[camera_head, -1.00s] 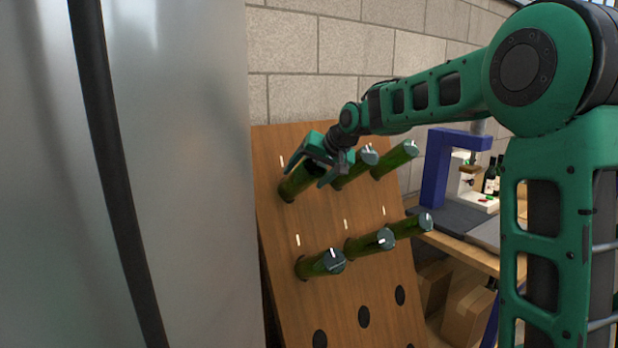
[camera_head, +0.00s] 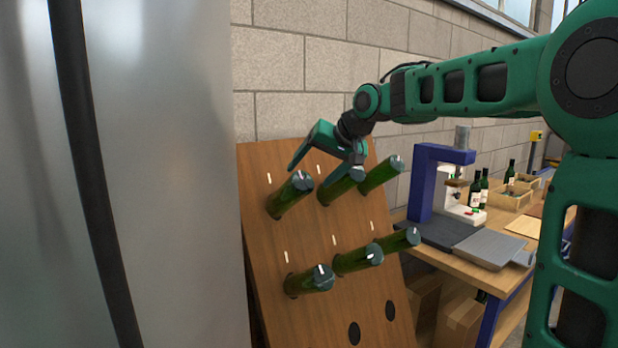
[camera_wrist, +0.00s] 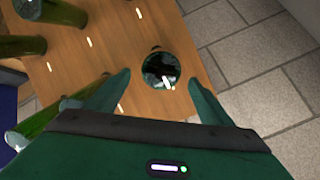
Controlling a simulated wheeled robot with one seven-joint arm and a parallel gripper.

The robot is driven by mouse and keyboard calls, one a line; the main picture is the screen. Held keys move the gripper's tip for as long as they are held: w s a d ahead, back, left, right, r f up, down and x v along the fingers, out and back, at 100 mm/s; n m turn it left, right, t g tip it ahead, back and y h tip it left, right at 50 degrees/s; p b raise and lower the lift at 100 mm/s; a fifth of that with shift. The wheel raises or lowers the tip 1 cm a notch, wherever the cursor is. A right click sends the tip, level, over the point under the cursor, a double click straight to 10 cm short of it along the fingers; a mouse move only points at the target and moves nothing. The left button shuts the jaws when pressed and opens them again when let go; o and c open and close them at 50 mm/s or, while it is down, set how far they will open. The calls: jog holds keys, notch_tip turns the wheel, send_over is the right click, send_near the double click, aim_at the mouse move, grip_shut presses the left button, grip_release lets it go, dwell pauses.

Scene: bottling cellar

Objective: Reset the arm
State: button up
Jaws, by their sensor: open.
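My green gripper (camera_head: 327,168) is open and empty in the head view, just above the upper row of bottles in the wooden rack (camera_head: 262,160). The upper left bottle (camera_head: 290,195) sticks out of its hole, apart from the fingers as far as I can see. In the wrist view my fingers (camera_wrist: 158,92) are spread, and a round bottle end (camera_wrist: 161,69) with a white mark shows between and beyond them. The upper middle bottle (camera_head: 338,187) lies close by the right finger; I cannot tell whether they touch.
More bottles fill the rack's lower row (camera_head: 308,281), with empty holes (camera_head: 354,333) below. A metal tank (camera_head: 170,170) stands at left. At right a bench (camera_head: 450,258) carries a blue-framed machine (camera_head: 424,180) and dark bottles (camera_head: 475,192). A block wall (camera_head: 340,60) is behind.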

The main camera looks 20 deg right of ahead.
jog(key=s+d+f+m+g+h, duration=0.1)
jog(key=s+d+f, duration=0.4)
jog(key=s, duration=0.2)
jog(key=s+d+f+g+h, duration=0.15)
jog(key=s+d+f, duration=0.25)
jog(key=s, duration=0.4)
jog(key=s+d+f+m+g+h, duration=0.1)
jog(key=s+d+f+g, duration=0.1)
jog(key=s+d+f, duration=0.4)
jog(key=s+f+g, duration=0.2)
jog(key=s+f, duration=0.2)
jog(key=s, duration=0.7)
jog(key=s+f+m+g, duration=0.1)
jog(key=s+f, duration=0.4)
jog(key=s, duration=0.7)
jog(key=shift+s+d+f+m+g, duration=0.3)
jog(key=shift+d+g, duration=0.15)
jog(key=shift+g, duration=0.2)
jog(key=shift+w+f, duration=0.2)
jog(key=shift+w, duration=0.45)
